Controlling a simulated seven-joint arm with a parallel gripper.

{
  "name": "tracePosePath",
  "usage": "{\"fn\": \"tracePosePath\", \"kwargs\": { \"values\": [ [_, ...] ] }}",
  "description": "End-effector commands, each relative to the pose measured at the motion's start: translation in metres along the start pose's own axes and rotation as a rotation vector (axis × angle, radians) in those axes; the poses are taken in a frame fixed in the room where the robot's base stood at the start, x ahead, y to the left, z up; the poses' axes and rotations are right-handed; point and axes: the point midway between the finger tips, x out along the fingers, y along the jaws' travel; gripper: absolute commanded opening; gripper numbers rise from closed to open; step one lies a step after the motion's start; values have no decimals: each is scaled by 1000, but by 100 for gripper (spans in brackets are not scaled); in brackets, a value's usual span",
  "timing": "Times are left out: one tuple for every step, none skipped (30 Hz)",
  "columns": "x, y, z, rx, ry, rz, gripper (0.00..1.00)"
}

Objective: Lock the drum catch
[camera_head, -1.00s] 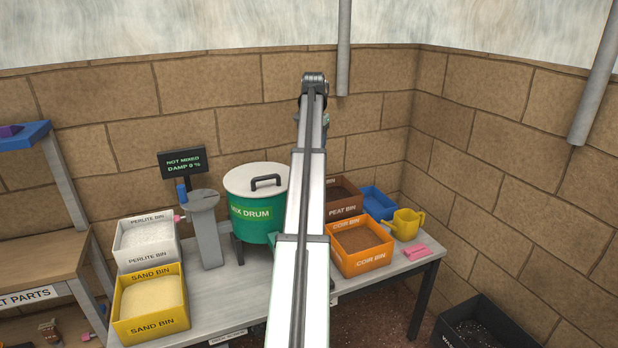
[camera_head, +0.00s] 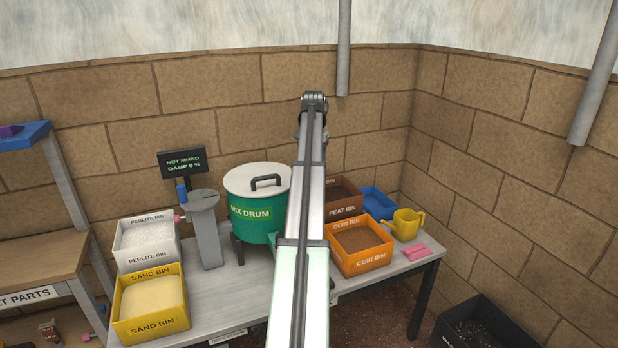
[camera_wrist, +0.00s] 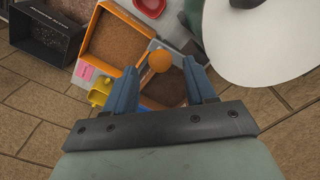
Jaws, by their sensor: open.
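The green mix drum (camera_head: 251,222) stands on the table with its white lid (camera_head: 254,182) on. Its lid also fills the upper right of the wrist view (camera_wrist: 258,38). An orange round knob (camera_wrist: 159,60) shows between my fingertips in the wrist view. It may belong to the drum catch, but its mount is not clear. My gripper (camera_wrist: 161,78) is open, its two blue fingers on either side of the knob in the picture. Contact cannot be told. In the head view my arm hides my gripper and the drum's right side.
The orange coir bin (camera_head: 365,264) and brown peat bin (camera_head: 343,211) stand right of the drum, with a yellow watering can (camera_head: 405,224) beyond. A perlite bin (camera_head: 147,262) and sand bin (camera_head: 153,325) stand left. A display (camera_head: 183,163) reads "NOT MIXED, DAMP 0 %".

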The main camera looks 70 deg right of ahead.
Motion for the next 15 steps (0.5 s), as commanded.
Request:
{"fn": "tracePosePath", "kwargs": {
  "values": [
    [0,0,0,0,0,0,55],
    [0,0,0,0,0,0,55],
    [1,0,0,0,0,0,55],
    [2,0,0,0,0,0,55],
    [2,0,0,0,0,0,55],
    [4,0,0,0,0,0,55],
    [5,0,0,0,0,0,55],
    [6,0,0,0,0,0,55],
    [8,0,0,0,0,0,55],
    [10,0,0,0,0,0,55],
    [11,0,0,0,-1,0,55],
    [13,0,0,0,-1,0,55],
    [15,0,0,0,-1,0,55],
    [16,0,0,0,-1,0,55],
    [18,0,0,0,-1,0,55]
  ]
}}
